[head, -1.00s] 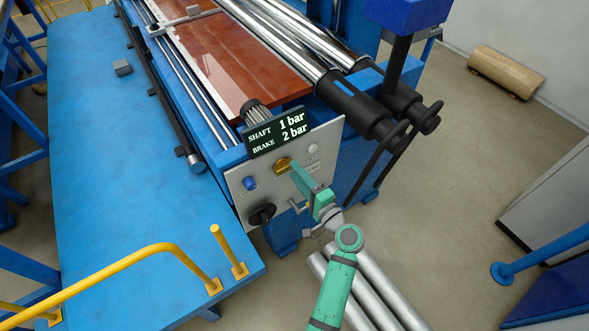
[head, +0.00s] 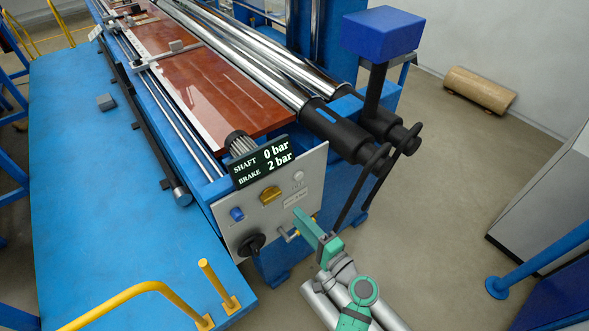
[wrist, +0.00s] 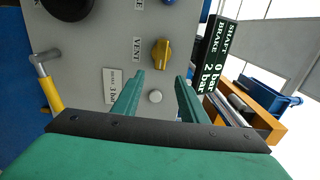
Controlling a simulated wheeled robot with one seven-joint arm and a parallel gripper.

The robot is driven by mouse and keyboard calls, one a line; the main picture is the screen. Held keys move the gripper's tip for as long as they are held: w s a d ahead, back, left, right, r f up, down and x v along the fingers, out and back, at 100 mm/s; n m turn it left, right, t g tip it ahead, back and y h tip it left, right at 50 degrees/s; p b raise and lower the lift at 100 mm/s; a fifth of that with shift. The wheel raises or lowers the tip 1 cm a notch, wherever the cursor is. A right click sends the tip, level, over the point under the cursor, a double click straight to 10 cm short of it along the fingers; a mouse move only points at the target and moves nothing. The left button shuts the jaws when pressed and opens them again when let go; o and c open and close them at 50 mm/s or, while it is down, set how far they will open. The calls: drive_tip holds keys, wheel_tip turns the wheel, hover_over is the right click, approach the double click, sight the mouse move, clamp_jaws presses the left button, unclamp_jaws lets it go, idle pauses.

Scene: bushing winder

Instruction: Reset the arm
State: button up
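My gripper (head: 304,218) is in front of the lower right part of the grey control panel (head: 228,232), apart from the yellow knob (head: 270,195). In the wrist view my gripper (wrist: 158,95) is open, with its two green fingers spread and nothing between them. The yellow knob (wrist: 161,54) and a small white button (wrist: 155,96) show on the panel beyond the fingers. The display (head: 262,162) reads shaft 0 bar and brake 2 bar. My arm is bent low at the bottom of the head view.
A blue knob (head: 237,214) and a black knob (head: 251,245) are on the panel. A yellow-handled lever (wrist: 50,90) sticks out at left in the wrist view. Black shaft ends (head: 345,135) jut out above. Yellow rails (head: 150,288) stand on the blue platform (head: 75,185). Floor at right is open.

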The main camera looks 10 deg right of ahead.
drive_tip(key=s+a+f+n+g+h, duration=0.1)
drive_tip(key=s+f+h, duration=0.3)
drive_tip(key=s+f, duration=0.4)
drive_tip(key=s+a+f+n+g+h, duration=0.15)
drive_tip(key=s+f+h, duration=0.35)
drive_tip(key=s, duration=0.6)
drive_tip(key=s+a+r+n+t, duration=0.1)
drive_tip(key=s+a+r+n, duration=0.1)
drive_tip(key=s+r+n, duration=0.2)
drive_tip(key=s+a+r+n+t, duration=0.1)
drive_tip(key=s+a+r+n, duration=0.1)
drive_tip(key=s+r+n, duration=0.3)
drive_tip(key=s+r, duration=0.4)
drive_tip(key=s, duration=0.3)
drive_tip(key=shift+s+a+r, duration=0.25)
drive_tip(key=shift+a, duration=0.15)
